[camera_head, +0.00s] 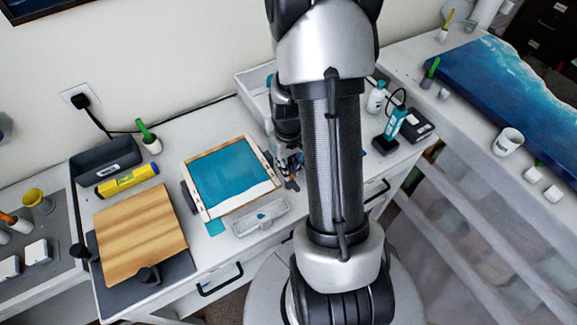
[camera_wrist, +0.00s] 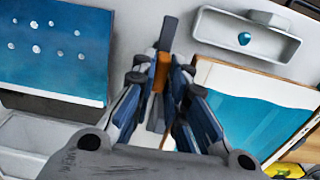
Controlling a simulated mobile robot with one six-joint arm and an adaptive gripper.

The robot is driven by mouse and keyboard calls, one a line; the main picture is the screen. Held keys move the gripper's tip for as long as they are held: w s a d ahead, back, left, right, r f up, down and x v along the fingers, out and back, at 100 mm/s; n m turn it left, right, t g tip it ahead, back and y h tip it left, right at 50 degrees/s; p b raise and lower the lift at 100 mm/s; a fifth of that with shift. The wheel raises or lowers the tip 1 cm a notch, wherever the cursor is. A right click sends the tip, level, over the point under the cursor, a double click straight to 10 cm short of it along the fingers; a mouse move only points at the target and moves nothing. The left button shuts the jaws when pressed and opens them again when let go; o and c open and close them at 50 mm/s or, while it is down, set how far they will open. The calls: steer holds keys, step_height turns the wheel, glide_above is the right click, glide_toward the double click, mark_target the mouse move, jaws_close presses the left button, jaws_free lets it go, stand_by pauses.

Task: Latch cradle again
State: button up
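The cradle (camera_head: 207,212) is a pale frame around a blue resin panel (camera_head: 232,172) on the table. It also shows at the right of the wrist view, with its pale wooden rim (camera_wrist: 203,72) and the blue panel (camera_wrist: 262,108). My gripper (camera_wrist: 166,74) is beside the cradle's right side in the head view, partly hidden by my arm. Its fingers converge around an orange piece (camera_wrist: 161,72) beside a dark upright bar (camera_wrist: 167,32), which may be the latch. I cannot tell whether the fingers press on it.
A small white tray (camera_head: 240,228) with a blue bit lies in front of the cradle. A wooden board (camera_head: 140,232), yellow level (camera_head: 127,181) and grey bin (camera_head: 84,174) are left. Bottles (camera_head: 376,98) stand right. A dotted blue panel (camera_wrist: 55,50) is left in the wrist view.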

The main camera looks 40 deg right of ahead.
jaws_close()
steer(key=shift+m, duration=0.4)
steer(key=m, duration=0.8)
steer(key=shift+m, duration=0.3)
steer(key=m, duration=0.4)
steer(key=shift+b, duration=0.3)
steer(key=m, duration=0.4)
steer(key=shift+m, duration=0.5)
steer(key=shift+o, duration=1.6)
jaws_free()
